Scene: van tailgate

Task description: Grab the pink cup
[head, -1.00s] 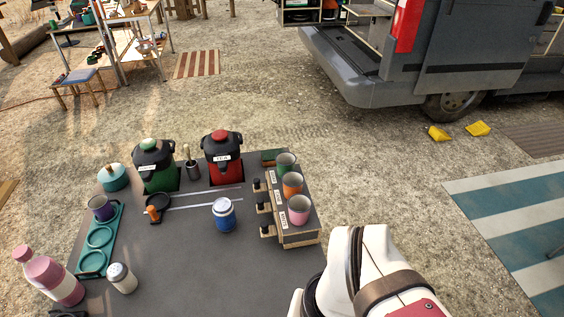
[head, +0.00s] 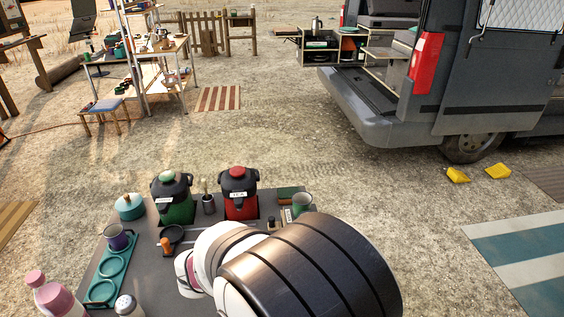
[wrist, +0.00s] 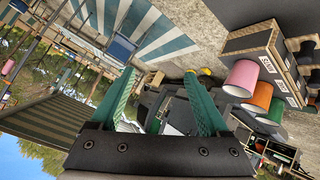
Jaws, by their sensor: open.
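The pink cup (wrist: 241,79) shows in the wrist view, to the right of my right finger and apart from it. It stands beside an orange cup (wrist: 262,97) and a green cup (wrist: 277,110), along a wooden box with labels (wrist: 272,55). My gripper (wrist: 159,73) is open with nothing between its two teal fingers. In the head view my white and dark arm hides the pink and orange cups and my gripper; the green cup shows just past the arm (head: 302,201).
On the dark table (head: 148,270) stand a green dispenser (head: 173,200), a red dispenser (head: 239,196) and a teal tray (head: 106,285) with a purple cup (head: 117,238). A pink bottle (head: 55,297) and a shaker (head: 128,306) are near the front left. Open gravel lies behind the table.

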